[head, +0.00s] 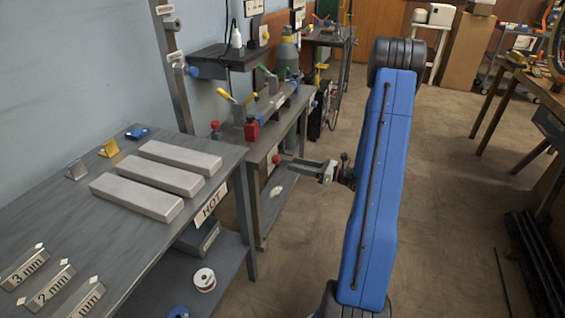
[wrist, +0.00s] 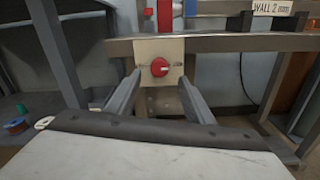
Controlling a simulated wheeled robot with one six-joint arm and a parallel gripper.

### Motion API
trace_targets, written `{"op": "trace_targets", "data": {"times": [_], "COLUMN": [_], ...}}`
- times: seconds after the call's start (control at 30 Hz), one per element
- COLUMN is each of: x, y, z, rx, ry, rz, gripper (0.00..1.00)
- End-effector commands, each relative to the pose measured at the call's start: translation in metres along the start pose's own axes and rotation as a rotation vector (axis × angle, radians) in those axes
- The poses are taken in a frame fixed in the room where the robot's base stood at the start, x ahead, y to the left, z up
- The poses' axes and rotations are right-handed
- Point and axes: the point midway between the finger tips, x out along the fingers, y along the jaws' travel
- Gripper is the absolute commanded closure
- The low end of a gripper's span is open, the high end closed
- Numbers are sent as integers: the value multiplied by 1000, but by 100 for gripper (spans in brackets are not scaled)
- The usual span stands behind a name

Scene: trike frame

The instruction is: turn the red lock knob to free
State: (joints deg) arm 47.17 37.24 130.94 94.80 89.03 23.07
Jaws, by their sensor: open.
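The red lock knob (wrist: 159,67) sits on a cream plate (wrist: 148,49) on the front rail of the bench. It has small dark marks to its left and right; I cannot read which way it points. In the head view the knob (head: 276,159) shows at the bench's front edge. My gripper (wrist: 160,80) is open, with one finger on each side of the knob in the wrist view. The fingertips lie close to the plate; I cannot tell whether they touch it. In the head view my gripper (head: 288,161) points left toward the knob.
A grey table (head: 115,225) with metal bars and a HOT label stands in the left foreground. The knob's bench (head: 262,150) carries a red block (head: 251,131) and yellow-handled clamps. A grey rail (wrist: 230,43) runs beside the plate.

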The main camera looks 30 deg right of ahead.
Motion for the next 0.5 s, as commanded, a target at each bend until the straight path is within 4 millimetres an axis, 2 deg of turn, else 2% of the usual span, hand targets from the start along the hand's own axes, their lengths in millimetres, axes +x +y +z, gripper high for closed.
{"op": "trace_targets", "data": {"times": [0.1,0.3,0.5], "x": [20,49,65], "y": [1,1,0], "z": [0,0,0], "rx": [0,0,0], "ry": [1,2,1], "rz": [3,3,1], "gripper": [52,52,52]}}
